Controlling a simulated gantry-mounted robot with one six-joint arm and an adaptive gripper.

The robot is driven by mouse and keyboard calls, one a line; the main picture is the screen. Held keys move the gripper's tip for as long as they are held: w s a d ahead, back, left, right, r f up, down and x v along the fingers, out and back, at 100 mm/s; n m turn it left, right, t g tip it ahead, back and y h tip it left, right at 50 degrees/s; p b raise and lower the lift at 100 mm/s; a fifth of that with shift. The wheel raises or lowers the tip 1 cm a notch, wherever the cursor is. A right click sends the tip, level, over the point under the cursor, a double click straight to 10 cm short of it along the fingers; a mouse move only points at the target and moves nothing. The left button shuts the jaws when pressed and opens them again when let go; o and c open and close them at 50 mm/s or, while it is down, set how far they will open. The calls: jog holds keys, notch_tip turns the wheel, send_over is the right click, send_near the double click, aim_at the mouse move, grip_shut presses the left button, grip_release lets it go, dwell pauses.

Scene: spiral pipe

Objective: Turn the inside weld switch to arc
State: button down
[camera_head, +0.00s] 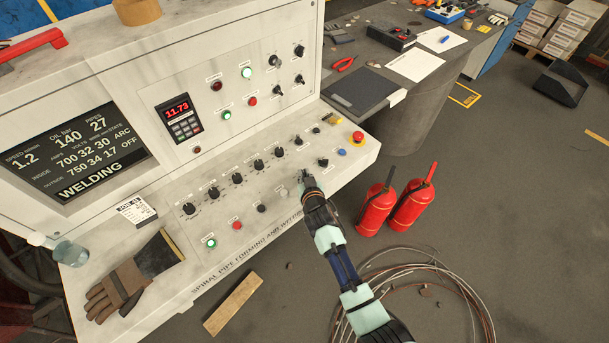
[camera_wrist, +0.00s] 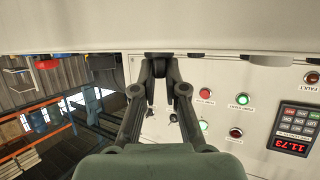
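The control console (camera_head: 110,185) has a sloping lower panel with rows of black knobs and buttons. My gripper (camera_head: 306,180) is low over the right part of this panel, at the front row. Whatever control lies under its fingertips is hidden in the head view. In the wrist view my gripper (camera_wrist: 160,58) has its fingers close together, with a small dark piece between the tips; I cannot tell whether it is a knob. The switch labels are too small to read. The display (camera_head: 75,150) reads INSIDE 700 32 30 ARC and OUTSIDE 750 34 17 OFF.
A black knob (camera_head: 323,162), a blue button (camera_head: 342,152) and a red emergency stop (camera_head: 357,138) are right of my gripper. Two fire extinguishers (camera_head: 408,205) and coiled wire (camera_head: 440,285) are on the floor. A glove (camera_head: 125,285) lies on the panel's left end.

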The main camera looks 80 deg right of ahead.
jog(key=shift+w+f+m+g+b, duration=0.15)
jog(key=shift+f+m+g+b, duration=0.25)
jog(key=shift+b, duration=1)
jog(key=shift+w+f+m+g+h+b, duration=0.15)
jog(key=shift+m+g+h+b, duration=0.2)
jog(key=shift+b, duration=0.6)
jog(key=shift+a+m+g+b, duration=0.1)
jog(key=shift+m+g+b, duration=0.3)
jog(key=shift+b, duration=0.45)
jog(key=shift+r+m+g+b, duration=0.3)
jog(key=shift+m+g+b, duration=0.25)
jog(key=shift+g+b, duration=0.15)
jog(key=shift+r, duration=0.25)
jog(key=c, duration=1.2)
grip_release()
